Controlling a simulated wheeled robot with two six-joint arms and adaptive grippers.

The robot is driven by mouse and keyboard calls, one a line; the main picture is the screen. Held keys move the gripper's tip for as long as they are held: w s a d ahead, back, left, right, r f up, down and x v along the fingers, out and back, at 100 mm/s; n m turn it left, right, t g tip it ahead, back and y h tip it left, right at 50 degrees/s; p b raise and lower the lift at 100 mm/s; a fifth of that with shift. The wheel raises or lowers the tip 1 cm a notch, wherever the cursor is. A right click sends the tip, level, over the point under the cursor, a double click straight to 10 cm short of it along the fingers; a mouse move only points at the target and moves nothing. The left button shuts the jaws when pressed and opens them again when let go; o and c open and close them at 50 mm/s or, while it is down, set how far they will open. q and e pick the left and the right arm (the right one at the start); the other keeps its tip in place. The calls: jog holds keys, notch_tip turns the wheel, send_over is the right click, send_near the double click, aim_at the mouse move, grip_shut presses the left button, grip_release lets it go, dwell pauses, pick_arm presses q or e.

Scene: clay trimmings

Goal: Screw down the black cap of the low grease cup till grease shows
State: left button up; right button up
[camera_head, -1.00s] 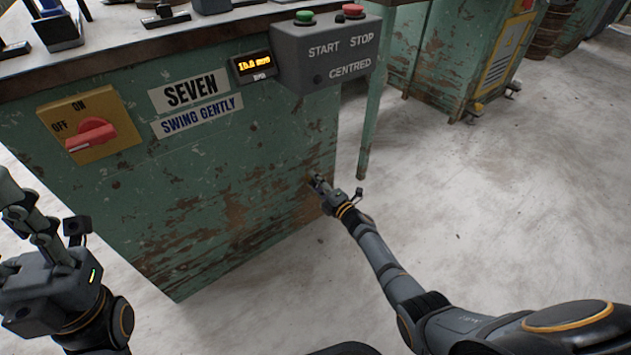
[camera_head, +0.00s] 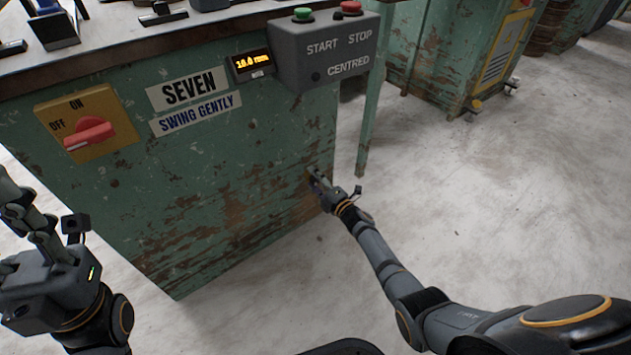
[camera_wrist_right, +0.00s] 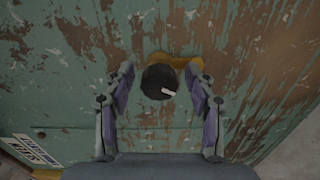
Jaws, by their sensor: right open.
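The black cap (camera_wrist_right: 157,82) of the grease cup shows end-on in the right wrist view, round, with a short white mark pointing to the right. Behind it a yellow brass-coloured mount (camera_wrist_right: 181,61) sits on the scratched green panel. My right gripper (camera_wrist_right: 160,74) is open, one finger on each side of the cap, with a visible gap on both sides. In the head view my right gripper (camera_head: 318,179) is low by the panel's right edge, and the cup cannot be made out there. No grease can be made out. My left gripper (camera_head: 24,212) is at the left; its opening is unclear.
The green machine panel (camera_head: 240,170) carries a red rotary switch (camera_head: 90,134), labels, a small display (camera_head: 252,64) and a grey START/STOP box (camera_head: 325,52). A green leg (camera_head: 369,125) stands to the right. The concrete floor (camera_head: 470,190) right of it is open.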

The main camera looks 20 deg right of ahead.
jog(key=v, duration=1.2)
